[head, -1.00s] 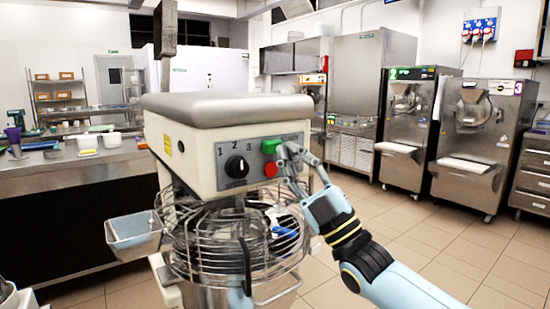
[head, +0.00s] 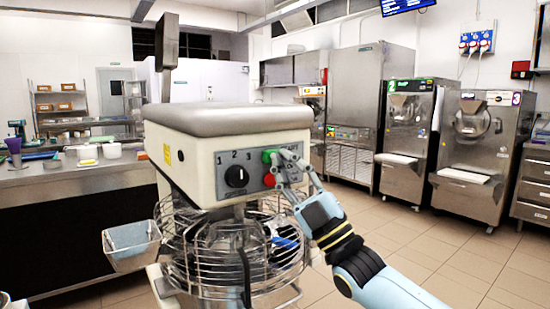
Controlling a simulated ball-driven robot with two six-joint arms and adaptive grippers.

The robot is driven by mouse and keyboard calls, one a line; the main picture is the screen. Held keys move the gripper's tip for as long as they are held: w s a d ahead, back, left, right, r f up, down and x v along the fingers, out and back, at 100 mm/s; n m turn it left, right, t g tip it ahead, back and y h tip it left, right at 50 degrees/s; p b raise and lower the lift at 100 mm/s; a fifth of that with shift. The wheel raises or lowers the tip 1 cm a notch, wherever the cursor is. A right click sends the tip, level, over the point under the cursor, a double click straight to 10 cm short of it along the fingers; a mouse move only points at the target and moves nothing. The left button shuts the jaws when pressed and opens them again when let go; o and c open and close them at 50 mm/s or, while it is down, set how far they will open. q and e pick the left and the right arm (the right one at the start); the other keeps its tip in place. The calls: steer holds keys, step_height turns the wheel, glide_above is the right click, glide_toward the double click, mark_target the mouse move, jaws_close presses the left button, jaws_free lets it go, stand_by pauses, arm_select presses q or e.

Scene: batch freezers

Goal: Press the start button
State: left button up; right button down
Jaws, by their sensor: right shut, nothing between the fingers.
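A cream and grey mixer (head: 190,150) stands in front of me. Its front panel has a black speed knob (head: 236,176) with numbers 1, 2 and 3. The green start button (head: 268,156) sits at the panel's upper right, partly hidden by my right gripper. A red button (head: 269,180) is just below it. My right gripper (head: 279,162) is shut and empty, its fingertips at the right side of the green button. I cannot tell whether they touch it. My left gripper is not in view.
A wire bowl guard (head: 215,262) is below the mixer head, with a metal chute (head: 131,245) at its left. A steel counter (head: 60,180) stands at the left. Batch freezers (head: 405,140) line the right back. The tiled floor at right is open.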

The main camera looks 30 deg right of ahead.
steer(key=shift+w, duration=0.15)
stand_by(0.6)
steer(key=shift+w, duration=0.3)
